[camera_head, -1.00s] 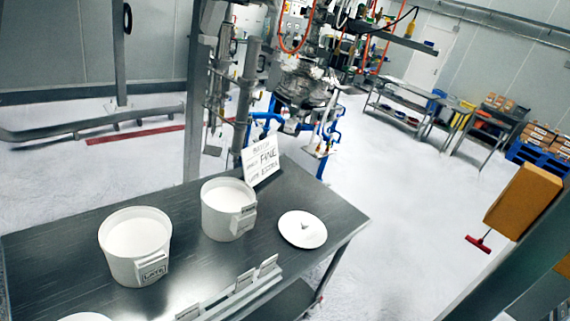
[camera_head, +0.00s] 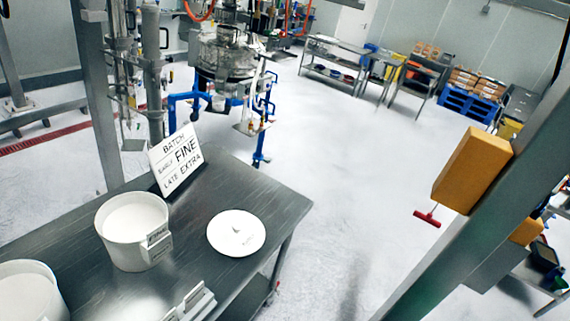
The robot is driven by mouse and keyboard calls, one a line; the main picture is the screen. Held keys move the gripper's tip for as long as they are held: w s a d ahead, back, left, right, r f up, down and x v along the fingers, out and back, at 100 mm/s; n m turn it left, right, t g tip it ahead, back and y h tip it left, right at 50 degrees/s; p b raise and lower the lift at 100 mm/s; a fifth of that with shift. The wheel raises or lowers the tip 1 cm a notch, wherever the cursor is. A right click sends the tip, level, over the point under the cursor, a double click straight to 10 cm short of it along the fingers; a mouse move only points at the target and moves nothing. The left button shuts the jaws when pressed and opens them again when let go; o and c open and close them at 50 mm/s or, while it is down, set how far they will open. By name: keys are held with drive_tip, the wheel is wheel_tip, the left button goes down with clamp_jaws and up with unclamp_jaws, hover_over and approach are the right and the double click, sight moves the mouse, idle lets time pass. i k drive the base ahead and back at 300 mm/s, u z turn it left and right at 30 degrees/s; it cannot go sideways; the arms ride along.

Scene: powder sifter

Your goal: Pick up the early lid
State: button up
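A round white lid (camera_head: 236,233) with a small knob in its middle lies flat on the steel table (camera_head: 268,197), near the right end. Faint lettering on it is too small to read. A white bucket (camera_head: 133,232) with a label plate on its side stands left of the lid, apart from it. A second white bucket (camera_head: 30,292) is cut off at the lower left. A white sign (camera_head: 176,160) behind them reads batch, early fine, late extra. My gripper does not show in this view.
A label rack (camera_head: 190,304) sits at the table's front edge. A grey post (camera_head: 436,237) with an orange-brown block (camera_head: 472,169) slants across the right. The floor right of the table is open.

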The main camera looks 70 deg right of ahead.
sight(233, 233)
drive_tip(key=z, duration=1.3)
drive_tip(key=i, duration=1)
